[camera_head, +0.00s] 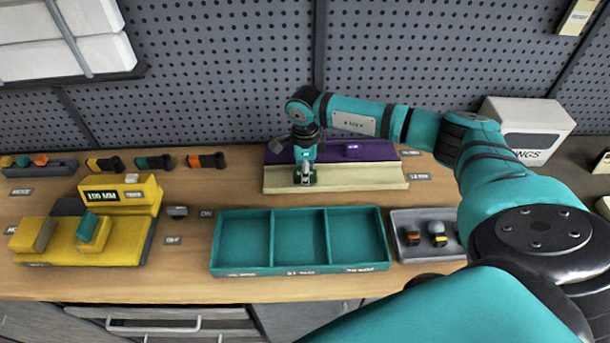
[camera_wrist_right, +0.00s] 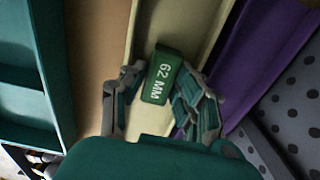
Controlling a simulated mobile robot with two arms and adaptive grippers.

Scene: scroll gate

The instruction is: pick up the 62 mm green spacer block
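The green spacer block (camera_wrist_right: 163,76), marked "62 MM", lies against the cream ledge in the right wrist view, its label facing the camera. My right gripper (camera_wrist_right: 162,80) has one finger on each side of the block, with the fingertips close to its sides. The view does not show clearly whether both fingers touch it. In the head view my right gripper (camera_head: 304,179) points down at the cream front ledge (camera_head: 360,180) of the purple rack (camera_head: 375,150) and mostly hides the block. My left gripper is in neither view.
A teal three-compartment tray (camera_head: 299,241) stands in front of the rack, its compartments empty. A yellow gauge fixture (camera_head: 110,250) is at the left, and a grey tray (camera_head: 424,257) with small parts at the right. A white bin (camera_head: 525,130) stands at the back right before the pegboard.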

